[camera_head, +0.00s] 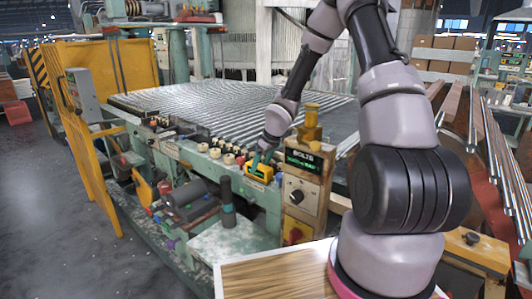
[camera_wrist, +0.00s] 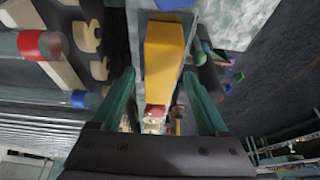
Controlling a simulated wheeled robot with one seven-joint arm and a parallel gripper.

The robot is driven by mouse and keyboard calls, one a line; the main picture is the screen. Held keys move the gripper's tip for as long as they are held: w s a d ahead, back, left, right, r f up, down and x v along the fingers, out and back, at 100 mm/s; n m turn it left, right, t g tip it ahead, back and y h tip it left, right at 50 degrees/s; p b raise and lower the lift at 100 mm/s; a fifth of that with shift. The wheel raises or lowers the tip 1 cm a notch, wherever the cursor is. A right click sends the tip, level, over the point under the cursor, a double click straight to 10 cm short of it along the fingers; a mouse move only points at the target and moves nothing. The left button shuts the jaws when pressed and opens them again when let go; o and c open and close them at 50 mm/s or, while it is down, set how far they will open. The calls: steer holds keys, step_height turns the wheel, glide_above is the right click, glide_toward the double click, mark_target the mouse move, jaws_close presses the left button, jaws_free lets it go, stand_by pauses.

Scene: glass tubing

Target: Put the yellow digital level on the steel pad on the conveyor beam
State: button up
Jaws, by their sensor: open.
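The yellow digital level (camera_head: 258,173), a small yellow block with a dark face, sits on the front green conveyor beam (camera_head: 172,149). In the wrist view the yellow level (camera_wrist: 165,58) lies lengthwise ahead of my gripper (camera_wrist: 159,76), with a green finger on either side. The fingers are apart. In the head view my gripper (camera_head: 262,157) is just above and behind the level. I cannot tell whether the fingers touch it. A grey metal strip shows beside the level in the wrist view; I cannot tell whether it is the steel pad.
A wooden control box (camera_head: 302,188) marked BOLTS, with a yellow item on top, stands close to the right of the level. Several round pale knobs line the beam to the left. The roller bed (camera_head: 215,105) lies behind. A wooden table (camera_head: 275,275) is in front.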

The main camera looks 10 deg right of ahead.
steer(key=v, duration=1)
